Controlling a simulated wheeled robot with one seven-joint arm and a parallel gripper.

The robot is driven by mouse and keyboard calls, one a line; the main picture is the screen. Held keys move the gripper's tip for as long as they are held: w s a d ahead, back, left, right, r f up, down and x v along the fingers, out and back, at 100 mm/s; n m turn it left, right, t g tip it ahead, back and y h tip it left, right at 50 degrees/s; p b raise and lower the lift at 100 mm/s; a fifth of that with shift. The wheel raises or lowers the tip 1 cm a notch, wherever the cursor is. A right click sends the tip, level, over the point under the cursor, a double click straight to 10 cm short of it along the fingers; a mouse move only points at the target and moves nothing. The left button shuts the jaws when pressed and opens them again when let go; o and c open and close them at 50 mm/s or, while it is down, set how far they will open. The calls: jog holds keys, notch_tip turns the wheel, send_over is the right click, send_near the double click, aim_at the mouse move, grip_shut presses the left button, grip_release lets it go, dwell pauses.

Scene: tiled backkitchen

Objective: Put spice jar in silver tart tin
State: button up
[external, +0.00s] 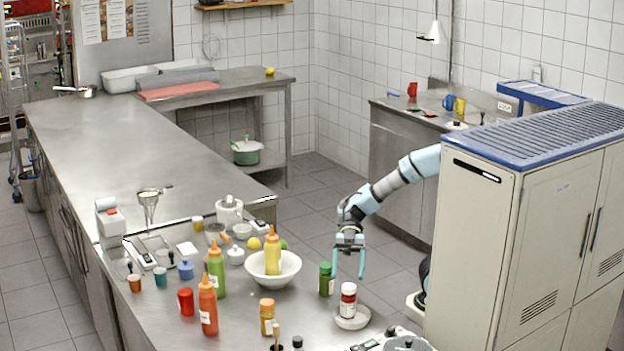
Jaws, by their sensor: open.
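A spice jar (348,298) with a white label and dark red contents stands upright near the right edge of the steel counter. Its base overlaps a shallow, pale, round dish that looks like the tart tin (353,323). The jar appears to stand in it, though the exact contact at its base is too small to tell. My gripper (349,271) is open, with its fingers pointing down, and looks empty. It is above the jar in the picture, and I see no contact between them.
A green jar (326,279) stands close left of my gripper. A white bowl (289,279) holding a yellow bottle (272,252) is further left. Sauce bottles, an orange-lidded jar (267,317) and small cups crowd the counter. The tall cabinet (475,240) stands right.

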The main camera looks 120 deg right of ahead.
jog(key=v, duration=0.5)
